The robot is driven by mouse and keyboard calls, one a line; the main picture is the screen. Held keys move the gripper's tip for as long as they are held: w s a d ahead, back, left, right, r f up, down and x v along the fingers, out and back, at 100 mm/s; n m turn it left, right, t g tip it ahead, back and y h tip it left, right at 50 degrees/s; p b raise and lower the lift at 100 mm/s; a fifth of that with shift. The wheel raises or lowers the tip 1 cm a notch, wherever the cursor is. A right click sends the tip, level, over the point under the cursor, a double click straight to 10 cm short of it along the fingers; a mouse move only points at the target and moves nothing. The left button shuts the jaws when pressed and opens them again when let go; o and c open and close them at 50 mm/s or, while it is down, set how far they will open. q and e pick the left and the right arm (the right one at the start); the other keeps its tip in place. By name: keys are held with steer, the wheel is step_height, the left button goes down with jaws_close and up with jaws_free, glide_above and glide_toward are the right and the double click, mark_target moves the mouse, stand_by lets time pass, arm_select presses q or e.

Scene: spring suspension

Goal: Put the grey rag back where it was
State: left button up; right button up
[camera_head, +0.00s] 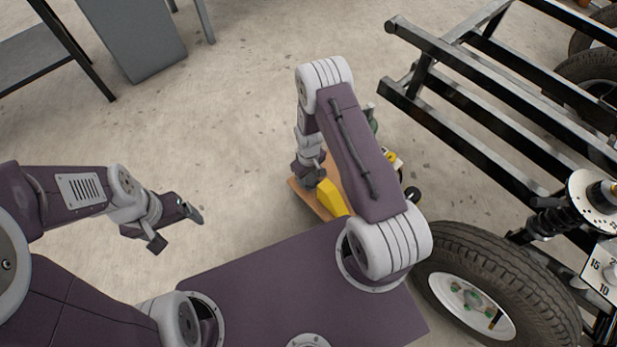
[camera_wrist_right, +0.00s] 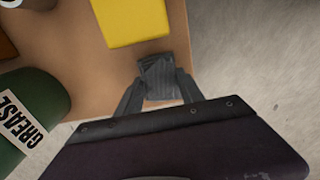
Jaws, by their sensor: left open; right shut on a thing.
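The grey rag (camera_wrist_right: 158,76) is a small dark grey bundle between the fingers of my right gripper (camera_wrist_right: 159,92) in the right wrist view. The right gripper is shut on it, over the edge of a brown wooden board (camera_wrist_right: 105,85). I cannot tell whether the rag touches the board. In the head view my right gripper (camera_head: 308,172) is over the left side of the board (camera_head: 303,203), and the rag cannot be made out there. My left gripper (camera_head: 174,226) is open and empty above the bare floor at the left.
A yellow thing (camera_wrist_right: 132,20) lies on the board just beyond the rag. A black metal frame (camera_head: 470,75) and a wheel (camera_head: 495,285) are at the right. Floor left of the board is clear.

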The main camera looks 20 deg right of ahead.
steer(key=o, duration=1.3)
step_height(320, 180, up, 12)
steer(key=p, duration=0.9)
step_height(320, 180, up, 15)
steer(key=m, duration=0.2)
glide_above(309, 178)
steer(key=s+a, duration=0.2)
steer(key=s, duration=0.2)
steer(key=s+r+m+t, duration=0.1)
steer(key=s+r+m, duration=0.1)
steer(key=s+r, duration=0.5)
steer(key=shift+s+a, duration=0.2)
steer(key=shift+s, duration=0.65)
